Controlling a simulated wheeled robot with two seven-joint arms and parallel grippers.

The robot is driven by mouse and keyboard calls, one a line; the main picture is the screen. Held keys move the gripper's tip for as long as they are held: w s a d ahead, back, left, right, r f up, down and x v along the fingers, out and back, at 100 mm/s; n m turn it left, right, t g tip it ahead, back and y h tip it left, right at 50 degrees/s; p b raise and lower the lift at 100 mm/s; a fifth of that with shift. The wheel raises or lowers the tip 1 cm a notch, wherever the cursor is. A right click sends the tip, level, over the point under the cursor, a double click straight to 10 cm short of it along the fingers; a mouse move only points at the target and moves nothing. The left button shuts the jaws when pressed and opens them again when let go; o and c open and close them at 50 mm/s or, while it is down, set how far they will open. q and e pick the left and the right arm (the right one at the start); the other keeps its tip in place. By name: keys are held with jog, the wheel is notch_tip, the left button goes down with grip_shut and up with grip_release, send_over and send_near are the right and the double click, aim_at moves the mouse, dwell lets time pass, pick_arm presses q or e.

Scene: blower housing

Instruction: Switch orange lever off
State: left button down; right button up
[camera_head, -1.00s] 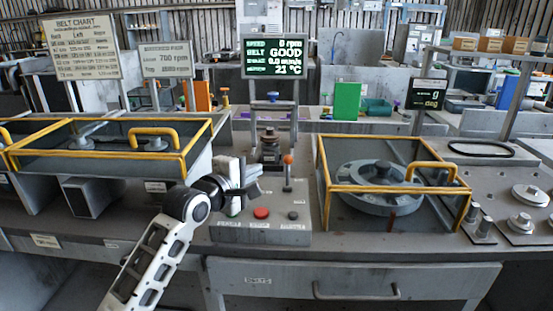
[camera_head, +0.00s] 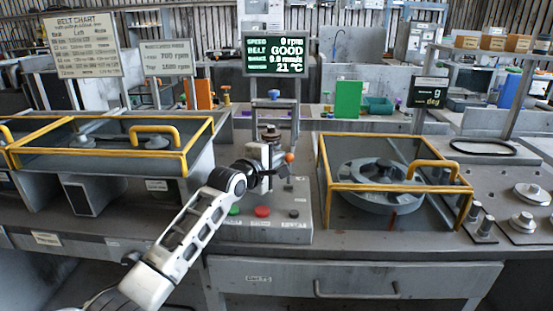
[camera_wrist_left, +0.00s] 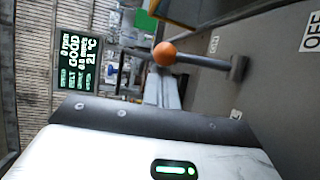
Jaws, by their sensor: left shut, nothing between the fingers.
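The orange lever is an orange ball (camera_head: 289,158) on a thin rod, standing on the grey control box (camera_head: 290,228). In the head view my left gripper (camera_head: 279,172) is right at the lever, just left of and below the ball, and hides most of the rod. It is shut with nothing held. In the left wrist view the orange ball (camera_wrist_left: 164,54) and its dark rod (camera_wrist_left: 205,62) show beyond the dark edge of my gripper. An OFF label (camera_wrist_left: 312,32) lies at the right edge. Contact with the lever cannot be told. My right gripper is out of view.
A red button (camera_head: 262,211), a green button (camera_head: 234,210) and a dark knob (camera_head: 293,213) sit on the box front. A yellow-framed guard (camera_head: 330,188) stands to the right, another (camera_head: 100,150) to the left. A display (camera_head: 275,55) stands behind.

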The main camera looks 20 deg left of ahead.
pick_arm(q)
jog(key=shift+s+d+r+m+t, duration=0.2)
jog(key=shift+s+m+t, duration=0.15)
jog(key=shift+t, duration=0.25)
dwell(0.4)
